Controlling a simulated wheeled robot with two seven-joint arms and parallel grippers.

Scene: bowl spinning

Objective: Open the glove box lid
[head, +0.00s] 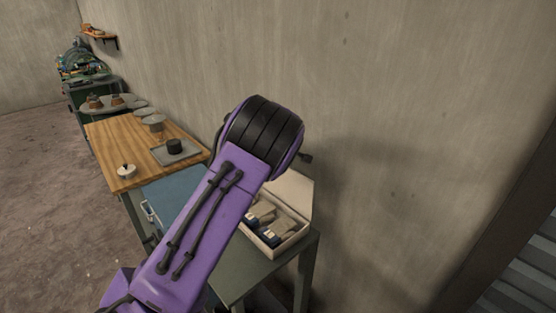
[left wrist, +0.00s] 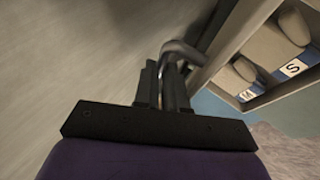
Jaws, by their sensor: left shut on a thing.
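The pale glove box (head: 273,240) sits on the small table against the wall, partly hidden by my left arm. It shows at the right of the left wrist view (left wrist: 262,95), with grey gloves (left wrist: 293,25) inside and labels reading S and M. Its lid (head: 296,192) stands raised, roughly upright, at the back of the box. My left gripper (left wrist: 168,75) is shut on a curved metal handle (left wrist: 182,48) beside the box. My right gripper is in neither view.
A wooden table (head: 135,147) to the left bears a grey plate (head: 187,157) with a dark cup and a small white pot (head: 127,171). The wall (head: 400,130) is close behind the box.

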